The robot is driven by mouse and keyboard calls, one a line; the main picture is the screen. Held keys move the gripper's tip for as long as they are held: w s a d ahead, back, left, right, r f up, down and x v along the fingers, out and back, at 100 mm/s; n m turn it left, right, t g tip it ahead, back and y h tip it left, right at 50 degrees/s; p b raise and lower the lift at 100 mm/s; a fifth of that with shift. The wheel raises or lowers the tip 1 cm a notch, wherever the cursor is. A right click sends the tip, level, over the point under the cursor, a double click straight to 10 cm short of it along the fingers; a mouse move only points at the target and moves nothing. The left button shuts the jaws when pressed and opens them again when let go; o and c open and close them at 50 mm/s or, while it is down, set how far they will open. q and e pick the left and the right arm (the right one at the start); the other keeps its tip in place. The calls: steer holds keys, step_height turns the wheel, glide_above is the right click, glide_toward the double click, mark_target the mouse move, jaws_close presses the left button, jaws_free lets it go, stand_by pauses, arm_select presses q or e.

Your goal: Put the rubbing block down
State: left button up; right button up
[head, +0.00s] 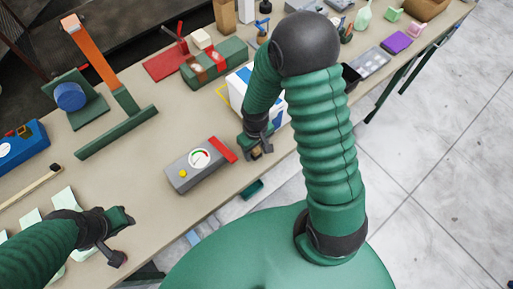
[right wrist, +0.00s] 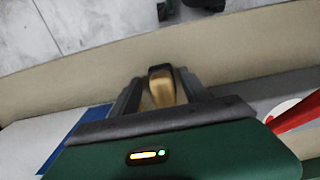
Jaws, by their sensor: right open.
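The rubbing block (right wrist: 163,90) is a small tan piece with a dark end, seen between the fingers of my right gripper (right wrist: 158,92) in the right wrist view. In the head view the right gripper (head: 258,150) is low over the near edge of the bench, and a bit of the tan block shows at its tips. The right gripper is open, with the block between its fingers. Whether the block touches the bench cannot be told. My left gripper (head: 124,240) is open and empty at the lower left, near pale green pads.
A grey gauge box (head: 197,165) with a red lever stands left of the right gripper. A white and blue box (head: 240,85) is just behind it. A green press (head: 115,120) with an orange lever stands further left. Bare bench (head: 145,165) lies between the press and gauge box.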

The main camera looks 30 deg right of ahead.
steer(key=shift+a+r, duration=0.25)
steer(key=shift+r, duration=0.3)
steer(key=r, duration=1)
steer(key=shift+d+r, duration=0.25)
steer(key=shift+r, duration=0.1)
arm_select(q)
steer(key=shift+a+r, duration=0.1)
steer(key=shift+a, duration=0.15)
arm_select(e)
steer(key=shift+a+r, duration=0.15)
steer(key=shift+r, duration=0.15)
